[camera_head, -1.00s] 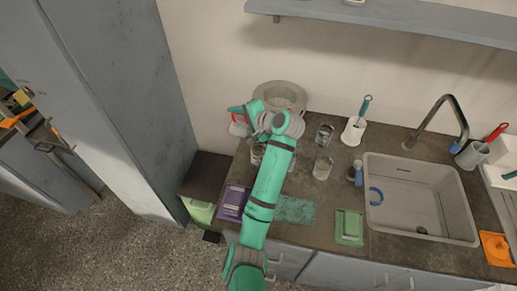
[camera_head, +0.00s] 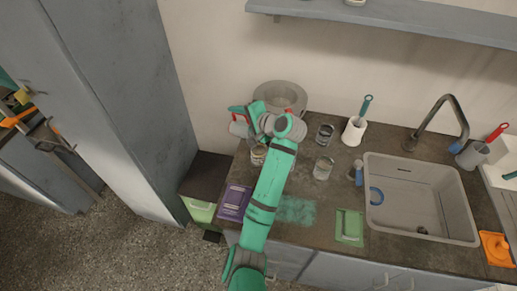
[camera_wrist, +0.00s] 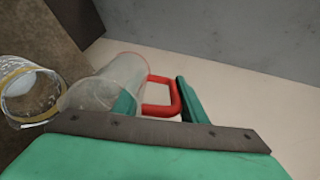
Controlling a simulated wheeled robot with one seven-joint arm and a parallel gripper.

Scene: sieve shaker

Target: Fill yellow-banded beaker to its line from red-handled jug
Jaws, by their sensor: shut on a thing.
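My gripper (camera_wrist: 156,97) is shut on the red handle (camera_wrist: 161,108) of the clear jug (camera_wrist: 103,83) in the wrist view. The jug is tilted, its body lying to the left of the fingers, towards the yellow-banded beaker. In the head view the jug (camera_head: 240,128) is held up at the counter's back left, partly behind my gripper (camera_head: 247,112). The clear yellow-banded beaker (camera_wrist: 30,92) is at the left of the wrist view, close to the jug's lower end. In the head view the beaker (camera_head: 258,156) stands below the jug, partly covered by my arm. Its liquid level cannot be told.
A grey round bowl (camera_head: 280,95) is behind my gripper. Two clear glass vessels (camera_head: 325,132) (camera_head: 323,168) stand to the right of my arm. A brush in a white holder (camera_head: 353,131) and the sink (camera_head: 420,200) are farther right. A purple container (camera_head: 234,202) is at the front left.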

